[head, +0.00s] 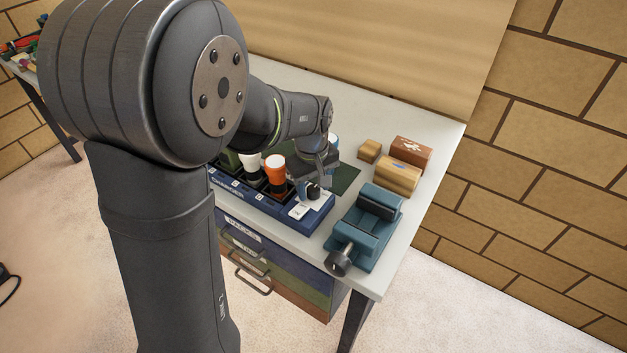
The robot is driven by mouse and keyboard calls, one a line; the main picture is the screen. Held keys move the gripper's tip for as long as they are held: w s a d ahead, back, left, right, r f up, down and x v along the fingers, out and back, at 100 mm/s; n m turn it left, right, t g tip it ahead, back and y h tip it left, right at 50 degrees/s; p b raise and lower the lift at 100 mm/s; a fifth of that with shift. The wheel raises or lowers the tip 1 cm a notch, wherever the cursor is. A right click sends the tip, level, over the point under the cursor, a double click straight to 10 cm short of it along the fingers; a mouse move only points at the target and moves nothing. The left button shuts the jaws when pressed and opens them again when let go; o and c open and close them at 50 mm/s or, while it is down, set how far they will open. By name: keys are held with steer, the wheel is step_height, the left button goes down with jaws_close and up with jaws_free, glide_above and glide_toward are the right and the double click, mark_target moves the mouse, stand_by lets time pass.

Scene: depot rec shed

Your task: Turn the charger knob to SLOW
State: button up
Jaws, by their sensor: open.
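The charger (262,203) is a long dark blue box along the front of the bench, with battery slots at its left and middle. Its dark knob (313,191) sits near the right end, by small white labels (298,211) too small to read. My gripper (316,178) points down at the knob, open. I cannot tell whether its fingers are around the knob or just above it. The knob's pointer direction is not clear, and my gripper hides part of it.
An orange battery (274,171) and a white-topped one (251,161) stand in the charger left of my gripper. A teal vise (366,226) stands close on the right. Drawers (262,262) are below.

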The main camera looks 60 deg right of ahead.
mark_target(312, 187)
steer(key=shift+a+m, duration=0.15)
steer(key=shift+m, duration=0.15)
steer(key=m, duration=1.3)
steer(key=shift+m, duration=0.3)
steer(key=m, duration=0.4)
steer(key=shift+y, duration=0.3)
step_height(312, 187, up, 19)
steer(key=n, duration=2.3)
steer(key=shift+r, duration=0.2)
